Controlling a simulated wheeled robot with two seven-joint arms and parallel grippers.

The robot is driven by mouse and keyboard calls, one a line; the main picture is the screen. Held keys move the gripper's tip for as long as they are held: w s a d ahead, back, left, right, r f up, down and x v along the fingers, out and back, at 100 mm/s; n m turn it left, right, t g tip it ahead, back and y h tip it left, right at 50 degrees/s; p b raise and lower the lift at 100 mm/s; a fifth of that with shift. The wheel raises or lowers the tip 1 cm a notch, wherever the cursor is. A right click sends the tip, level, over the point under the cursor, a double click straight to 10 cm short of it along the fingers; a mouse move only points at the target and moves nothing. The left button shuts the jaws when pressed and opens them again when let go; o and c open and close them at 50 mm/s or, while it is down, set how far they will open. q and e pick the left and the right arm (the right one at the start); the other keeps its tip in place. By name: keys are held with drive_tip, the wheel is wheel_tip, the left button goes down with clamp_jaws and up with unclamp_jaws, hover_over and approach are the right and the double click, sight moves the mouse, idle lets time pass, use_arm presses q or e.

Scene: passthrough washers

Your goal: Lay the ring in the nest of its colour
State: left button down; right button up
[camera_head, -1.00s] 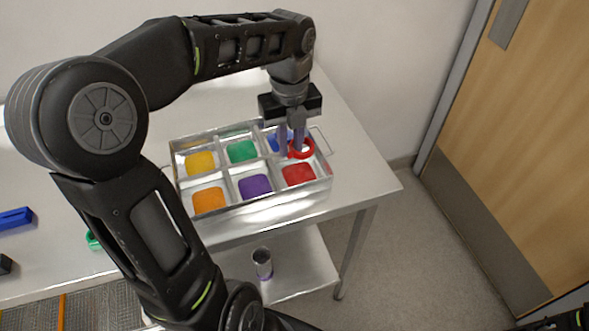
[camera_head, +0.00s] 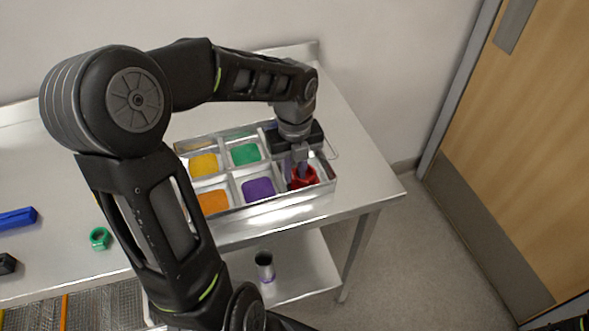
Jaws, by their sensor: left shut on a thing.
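My left gripper (camera_head: 298,180) points down into the front right compartment and is shut on the red ring (camera_head: 308,174). The ring is at or just above the red pad; the two merge in colour, so I cannot tell whether they touch. Yellow (camera_head: 203,165), green (camera_head: 245,154), orange (camera_head: 213,202) and purple (camera_head: 257,189) pads show bare. The blue pad at the back right is hidden behind my gripper.
A green ring (camera_head: 99,238) lies on the table left of my forearm. A blue block (camera_head: 17,218) and a small black object (camera_head: 6,264) lie at the left edge. A wooden door (camera_head: 520,130) is at right.

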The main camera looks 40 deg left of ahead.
sight(294, 175)
use_arm(q)
drive_tip(key=shift+f, duration=0.1)
drive_tip(key=c, duration=1.6)
unclamp_jaws()
wheel_tip(294, 175, up, 12)
drive_tip(key=shift+r, duration=0.2)
